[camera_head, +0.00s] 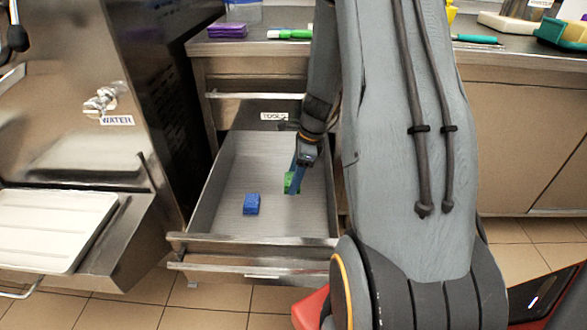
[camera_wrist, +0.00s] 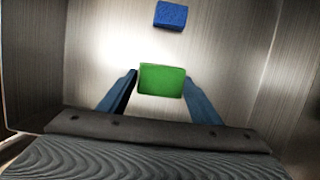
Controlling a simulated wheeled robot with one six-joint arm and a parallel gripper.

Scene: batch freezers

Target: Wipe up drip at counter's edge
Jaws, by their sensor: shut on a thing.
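My gripper (camera_head: 297,181) reaches down into the open drawer (camera_head: 225,196) labelled TOOLS. Its blue fingers are shut on a green sponge-like block (camera_head: 288,182). In the wrist view the green block (camera_wrist: 161,80) sits between the fingertips of my gripper (camera_wrist: 160,86). A blue block (camera_head: 251,204) lies apart from it on the drawer floor, and it also shows in the wrist view (camera_wrist: 171,15). The counter (camera_head: 270,46) is above the drawer, partly hidden by my arm. I cannot make out a drip on its edge.
A purple stack (camera_head: 227,30) and a green-white tool (camera_head: 289,34) lie on the counter. A teal-handled tool (camera_head: 474,39) and a green-yellow container (camera_head: 563,33) are at the right. A steel machine with a white tray (camera_head: 50,230) stands at the left. The drawer's walls surround my gripper.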

